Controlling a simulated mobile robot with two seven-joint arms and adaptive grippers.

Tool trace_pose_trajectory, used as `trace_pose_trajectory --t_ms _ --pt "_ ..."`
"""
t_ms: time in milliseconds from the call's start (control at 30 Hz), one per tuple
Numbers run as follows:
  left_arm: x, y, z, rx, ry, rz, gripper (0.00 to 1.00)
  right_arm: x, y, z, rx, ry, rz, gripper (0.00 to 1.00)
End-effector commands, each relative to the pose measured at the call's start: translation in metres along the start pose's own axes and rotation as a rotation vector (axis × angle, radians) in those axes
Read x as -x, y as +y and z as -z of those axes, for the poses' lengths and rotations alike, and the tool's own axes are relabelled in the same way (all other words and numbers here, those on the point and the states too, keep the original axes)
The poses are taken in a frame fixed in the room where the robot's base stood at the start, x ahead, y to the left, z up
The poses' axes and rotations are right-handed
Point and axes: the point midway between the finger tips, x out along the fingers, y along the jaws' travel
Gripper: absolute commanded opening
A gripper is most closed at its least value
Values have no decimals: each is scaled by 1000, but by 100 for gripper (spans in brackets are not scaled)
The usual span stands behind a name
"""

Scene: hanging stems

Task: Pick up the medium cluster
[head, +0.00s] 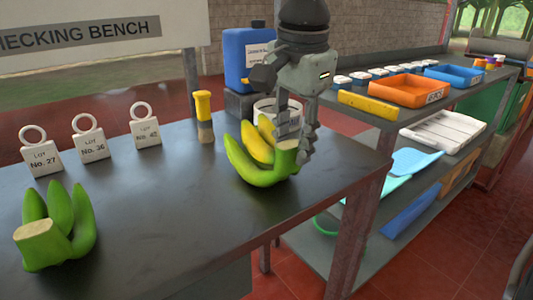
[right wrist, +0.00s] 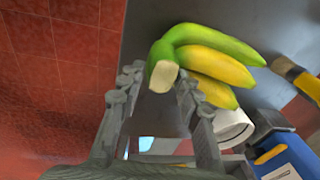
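A banana cluster (head: 262,165) of green and yellow fruit lies on the right end of the dark bench, its cut crown toward the right. My right gripper (head: 297,140) is just above that crown, pointing down. In the right wrist view the cluster (right wrist: 210,55) lies ahead of my right gripper (right wrist: 158,90); its fingers are apart, with the pale crown in line with the gap between the tips. I cannot tell whether they touch it. An all-green cluster (head: 62,225) stands at the bench's left front, crown toward me. I cannot tell which cluster is called medium. My left gripper is not in view.
Several lot tags (head: 90,140) stand along the back of the bench (head: 160,215). A yellow-handled brush (head: 204,115), a white tub (head: 265,108) and a blue container (head: 243,50) stand behind the right cluster. A shelf rack (head: 370,105) with trays is at the right. The bench middle is clear.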

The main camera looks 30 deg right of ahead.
Motion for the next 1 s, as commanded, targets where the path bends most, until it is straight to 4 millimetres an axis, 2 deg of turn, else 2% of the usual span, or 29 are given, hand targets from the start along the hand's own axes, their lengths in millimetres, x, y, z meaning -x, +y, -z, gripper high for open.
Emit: trace_pose_trajectory --t_ms 33,233,667,867,1000 --pt "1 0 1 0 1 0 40 0 0 0 0 0 0 24" --pt "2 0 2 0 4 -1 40 0 0 0 0 0 0 0" --pt "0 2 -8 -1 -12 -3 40 4 -2 0 0 1 7 0" --pt "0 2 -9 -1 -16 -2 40 19 -4 2 0 3 8 0" --pt "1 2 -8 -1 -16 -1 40 36 -7 3 1 2 9 0"
